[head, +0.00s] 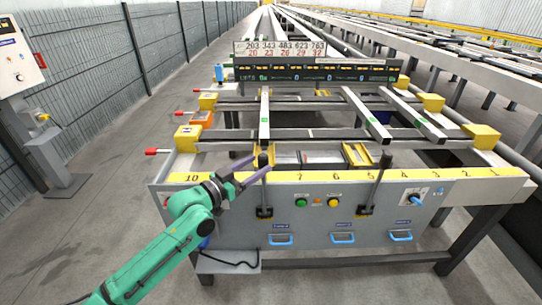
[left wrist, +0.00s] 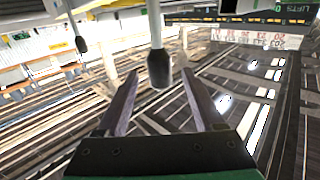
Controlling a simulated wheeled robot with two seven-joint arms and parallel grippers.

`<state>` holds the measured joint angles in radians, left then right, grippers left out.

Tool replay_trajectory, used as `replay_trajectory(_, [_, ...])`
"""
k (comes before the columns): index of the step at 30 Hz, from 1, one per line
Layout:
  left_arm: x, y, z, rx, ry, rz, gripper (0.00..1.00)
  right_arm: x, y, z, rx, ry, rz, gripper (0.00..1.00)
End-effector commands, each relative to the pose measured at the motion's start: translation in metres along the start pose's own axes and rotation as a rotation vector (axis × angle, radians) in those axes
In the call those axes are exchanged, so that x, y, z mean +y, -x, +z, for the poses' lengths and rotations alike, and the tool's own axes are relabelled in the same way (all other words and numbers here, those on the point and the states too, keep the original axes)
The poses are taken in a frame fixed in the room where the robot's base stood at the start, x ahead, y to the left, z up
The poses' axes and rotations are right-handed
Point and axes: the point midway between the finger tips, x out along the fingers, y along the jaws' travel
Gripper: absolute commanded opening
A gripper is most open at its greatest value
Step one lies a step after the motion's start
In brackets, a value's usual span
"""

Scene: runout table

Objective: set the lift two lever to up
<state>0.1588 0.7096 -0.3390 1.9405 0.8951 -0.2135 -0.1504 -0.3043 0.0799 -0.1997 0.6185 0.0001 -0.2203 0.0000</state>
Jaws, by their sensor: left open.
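Two upright levers with black knobs stand at the front panel (head: 310,228). The left lever (head: 264,188) is by my left gripper, and the right lever (head: 375,185) stands apart to the right. The labels are too small to tell which is lift two. My left gripper (head: 259,165) has purple fingers, open around or just short of the left lever's knob. In the left wrist view, a black knob (left wrist: 159,69) hangs between the open fingers (left wrist: 158,78), with gaps on both sides. Another knob (left wrist: 80,44) shows farther left there. My right gripper is not in view.
The panel carries a green button (head: 301,202), a yellow button (head: 334,202), a rotary switch (head: 415,198) and blue handles (head: 343,238). A yellow numbered strip (head: 400,175) runs along its top. Metal bars lie on the table behind. Open floor and a mesh fence (head: 95,80) are on the left.

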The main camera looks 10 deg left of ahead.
Motion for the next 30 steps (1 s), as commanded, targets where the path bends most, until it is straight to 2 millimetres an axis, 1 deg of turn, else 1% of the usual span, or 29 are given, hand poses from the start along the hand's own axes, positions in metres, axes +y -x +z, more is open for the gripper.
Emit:
replay_trajectory(1, [0.001,-0.014,-0.004,0.005,0.001,0.002,0.69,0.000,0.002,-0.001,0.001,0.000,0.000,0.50])
replay_trajectory(3, [0.001,-0.032,-0.003,0.005,0.001,0.001,0.69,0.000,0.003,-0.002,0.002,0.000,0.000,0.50])
replay_trajectory(7, [0.000,-0.054,-0.001,0.001,0.000,0.000,0.69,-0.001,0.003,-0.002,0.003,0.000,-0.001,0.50])
replay_trajectory(9, [0.001,-0.061,-0.001,0.000,0.000,0.001,0.69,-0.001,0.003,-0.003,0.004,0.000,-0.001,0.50])
replay_trajectory(11, [0.001,-0.064,0.000,-0.001,-0.001,0.002,0.69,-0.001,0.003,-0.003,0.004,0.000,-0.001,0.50])
replay_trajectory(17, [0.001,-0.064,0.000,-0.001,-0.001,0.001,0.69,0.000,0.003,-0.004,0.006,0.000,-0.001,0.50])
replay_trajectory(18, [0.001,-0.064,0.000,-0.001,-0.002,0.001,0.62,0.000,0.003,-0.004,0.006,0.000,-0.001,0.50])
replay_trajectory(19, [0.001,-0.064,0.000,-0.001,-0.001,0.001,0.50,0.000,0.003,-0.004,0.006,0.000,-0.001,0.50])
replay_trajectory(20, [0.001,-0.064,0.000,-0.001,-0.001,0.001,0.39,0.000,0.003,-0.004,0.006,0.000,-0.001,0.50])
replay_trajectory(21, [0.001,-0.064,0.000,-0.001,-0.001,0.001,0.23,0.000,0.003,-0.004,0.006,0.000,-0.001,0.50])
replay_trajectory(23, [0.001,-0.064,0.000,-0.001,-0.001,0.001,0.00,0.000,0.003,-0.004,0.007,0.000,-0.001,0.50])
replay_trajectory(30, [0.001,-0.064,0.000,-0.001,-0.001,0.001,0.00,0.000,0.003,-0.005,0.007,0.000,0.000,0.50])
